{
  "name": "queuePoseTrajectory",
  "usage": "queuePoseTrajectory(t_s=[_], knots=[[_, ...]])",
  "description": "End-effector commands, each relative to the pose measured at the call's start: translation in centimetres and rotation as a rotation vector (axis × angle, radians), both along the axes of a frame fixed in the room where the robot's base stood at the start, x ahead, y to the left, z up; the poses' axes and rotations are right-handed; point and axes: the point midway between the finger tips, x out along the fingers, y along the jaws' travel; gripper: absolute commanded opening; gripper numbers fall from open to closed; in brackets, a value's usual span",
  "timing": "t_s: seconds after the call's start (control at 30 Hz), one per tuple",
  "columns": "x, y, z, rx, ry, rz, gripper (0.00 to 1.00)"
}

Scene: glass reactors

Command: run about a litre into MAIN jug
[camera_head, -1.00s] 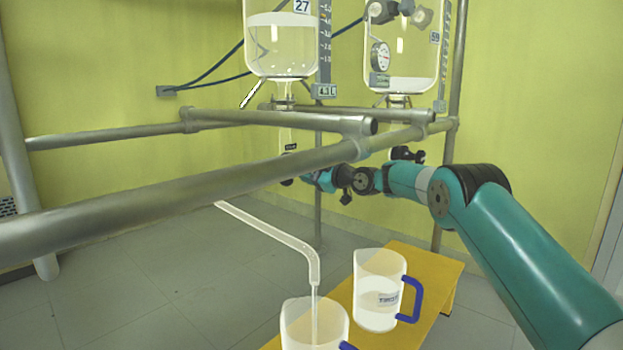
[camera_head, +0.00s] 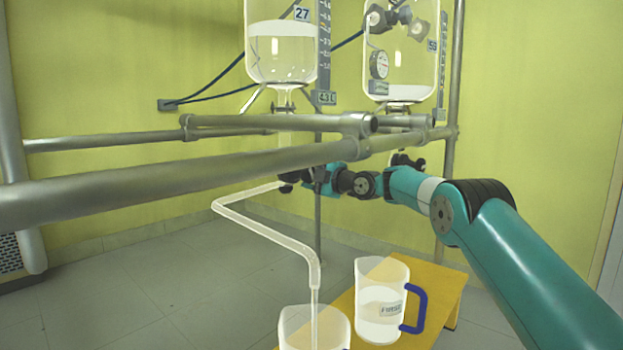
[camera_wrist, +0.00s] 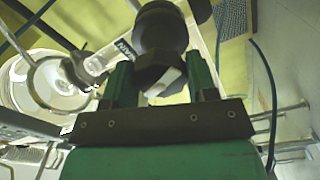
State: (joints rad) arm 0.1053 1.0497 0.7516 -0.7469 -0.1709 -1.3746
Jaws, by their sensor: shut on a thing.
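My gripper (camera_wrist: 163,85) is shut on a black valve knob (camera_wrist: 160,40) in the wrist view. In the head view it (camera_head: 312,180) sits at the valve below the left glass reactor (camera_head: 281,62), marked 27. A bent clear outlet tube (camera_head: 262,228) runs from the valve to the front jug (camera_head: 300,322). A thin stream seems to fall from its tip into that jug, whose label is out of view. A second jug (camera_head: 382,270) with a blue handle, part filled, bears a label that seems to read FIRST.
Both jugs are on a yellow bench (camera_head: 436,284). Grey metal rails (camera_head: 180,180) cross in front of the reactors. A second glass reactor (camera_head: 400,70) with a gauge hangs at right. A blue cable runs along the wall. The floor at left is clear.

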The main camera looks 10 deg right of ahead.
Motion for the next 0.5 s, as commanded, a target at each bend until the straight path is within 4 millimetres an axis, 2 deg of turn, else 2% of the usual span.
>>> queuePoseTrajectory(t_s=[0.3,0.33,0.4,0.5], knots=[[-0.01,-0.02,-0.11,-0.001,0.003,0.001,0.29],[-0.01,-0.01,-0.11,-0.001,0.003,0.001,0.59],[-0.01,-0.02,-0.10,0.000,0.002,0.001,0.75],[-0.01,-0.01,-0.08,0.000,0.002,0.001,0.78]])
